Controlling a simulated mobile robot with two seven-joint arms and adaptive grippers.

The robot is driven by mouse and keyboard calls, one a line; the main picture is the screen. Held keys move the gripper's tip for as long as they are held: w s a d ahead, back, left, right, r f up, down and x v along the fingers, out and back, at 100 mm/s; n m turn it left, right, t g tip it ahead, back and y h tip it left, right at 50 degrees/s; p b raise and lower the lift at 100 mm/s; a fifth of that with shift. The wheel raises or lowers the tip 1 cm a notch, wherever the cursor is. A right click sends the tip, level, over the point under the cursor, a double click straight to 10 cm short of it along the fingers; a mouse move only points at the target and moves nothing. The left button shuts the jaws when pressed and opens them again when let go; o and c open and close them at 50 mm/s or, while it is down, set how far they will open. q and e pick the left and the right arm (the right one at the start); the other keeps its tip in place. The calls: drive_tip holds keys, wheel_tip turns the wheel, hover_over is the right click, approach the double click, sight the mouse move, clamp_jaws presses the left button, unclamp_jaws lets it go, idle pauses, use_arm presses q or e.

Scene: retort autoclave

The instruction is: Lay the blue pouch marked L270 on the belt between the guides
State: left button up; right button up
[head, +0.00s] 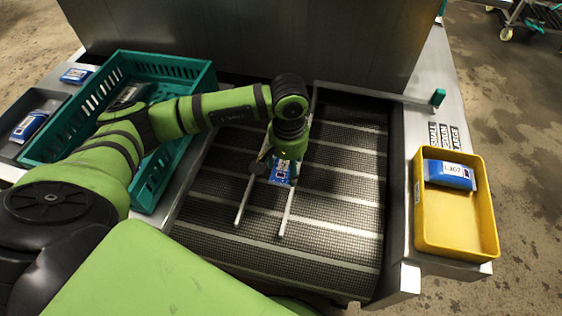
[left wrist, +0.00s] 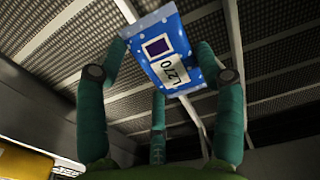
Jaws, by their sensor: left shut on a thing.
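The blue pouch marked L270 (left wrist: 172,55) is in my left gripper (left wrist: 165,75), between its green fingers. In the head view the pouch (head: 281,172) shows below the gripper (head: 275,165), over the belt and between the two light guides. I cannot tell whether it touches the belt. The belt (head: 335,205) is dark mesh with pale cross strips. The left guide (head: 244,200) and right guide (head: 287,212) run lengthwise; my arm and gripper hide part of them. My right gripper is not in view.
A green crate (head: 205,85) stands left of the belt, with a dark tray (head: 45,98) and blue pouches beyond it. A yellow tray (head: 455,230) holding a blue pouch marked L307 (head: 450,174) is on the right. A steel housing (head: 250,40) closes the belt's far end.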

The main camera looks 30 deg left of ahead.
sight(281, 164)
use_arm(q)
drive_tip(key=w+a+f, duration=0.1)
drive_tip(key=w, duration=0.1)
drive_tip(key=w+a+f, duration=0.1)
drive_tip(key=a+f, duration=0.1)
drive_tip(key=shift+w+a+p, duration=0.25)
drive_tip(key=shift+w+p, duration=0.05)
drive_tip(key=shift+w, duration=0.1)
wheel_tip(281, 164, down, 4)
drive_tip(key=shift+r+p, duration=0.1)
drive_tip(key=shift+p, duration=0.4)
drive_tip(key=shift+f, duration=0.2)
drive_tip(key=shift+a, duration=0.1)
drive_tip(key=shift+f, duration=0.1)
drive_tip(key=shift+f+b, duration=0.1)
drive_tip(key=shift+b, duration=0.2)
drive_tip(key=o, duration=0.9)
drive_tip(key=shift+c, duration=0.2)
